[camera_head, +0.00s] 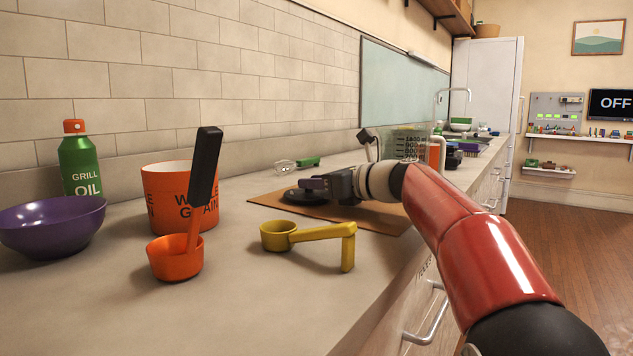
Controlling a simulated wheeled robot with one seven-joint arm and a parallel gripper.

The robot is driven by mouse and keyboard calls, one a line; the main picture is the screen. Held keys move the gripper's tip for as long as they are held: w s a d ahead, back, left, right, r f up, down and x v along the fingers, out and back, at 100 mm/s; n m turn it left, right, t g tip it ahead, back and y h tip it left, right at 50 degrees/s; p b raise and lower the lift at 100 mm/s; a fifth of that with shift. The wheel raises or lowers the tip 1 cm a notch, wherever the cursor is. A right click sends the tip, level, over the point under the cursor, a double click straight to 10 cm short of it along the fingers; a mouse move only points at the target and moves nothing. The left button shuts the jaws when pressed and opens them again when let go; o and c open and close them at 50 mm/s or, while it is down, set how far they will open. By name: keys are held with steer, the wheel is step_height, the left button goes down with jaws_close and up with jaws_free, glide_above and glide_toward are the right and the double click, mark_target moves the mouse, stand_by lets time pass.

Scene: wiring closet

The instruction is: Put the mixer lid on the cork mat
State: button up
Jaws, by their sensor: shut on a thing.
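The mixer lid (303,197) looks like a dark, flat disc and lies over the left part of the brown cork mat (375,222). My gripper (318,187) reaches in from the right, low over the mat, and is shut on the lid at its right side. The fingers hide part of the lid. I cannot tell whether the lid's underside touches the mat or is slightly above it. The mat lies flat on the counter, partly behind my arm.
In front of the mat stands a yellow scoop (277,236) with a bent handle. An orange ladle (175,259), orange canister (177,190), purple bowl (53,223) and green oil bottle (81,165) stand left. A clear measuring jug (403,143) is behind my arm.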

steer(key=o, duration=1.1)
steer(key=shift+v, duration=3.9)
